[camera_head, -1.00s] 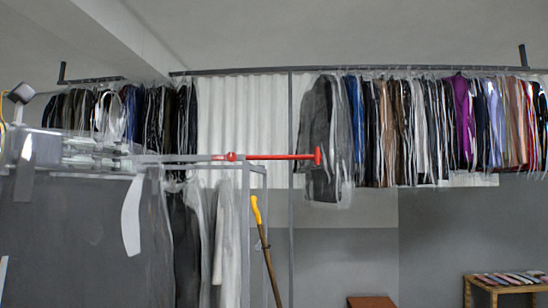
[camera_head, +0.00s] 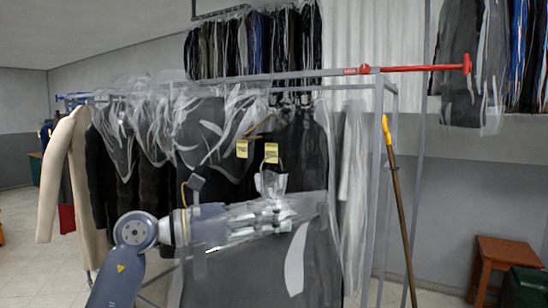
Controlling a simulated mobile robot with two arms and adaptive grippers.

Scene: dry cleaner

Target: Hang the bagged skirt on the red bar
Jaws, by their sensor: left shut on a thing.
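The red bar (camera_head: 425,68) sticks out to the right from the top of a grey rack in the head view, and its visible length is empty. My left gripper (camera_head: 290,212) is seen through clear plastic at the centre, below and left of the bar. It is shut on the bagged skirt (camera_head: 255,270), a dark grey piece in clear film that hangs down past the bottom edge. The plastic blurs the fingertips, and the exact grip point is hard to see. The skirt is apart from the bar. My right gripper is out of view.
Bagged garments (camera_head: 120,150) crowd the grey rack behind my arm. A brown stick with a yellow handle (camera_head: 388,130) leans below the bar. More bagged clothes (camera_head: 470,60) hang behind the bar's end. A wooden stool (camera_head: 505,252) stands at lower right.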

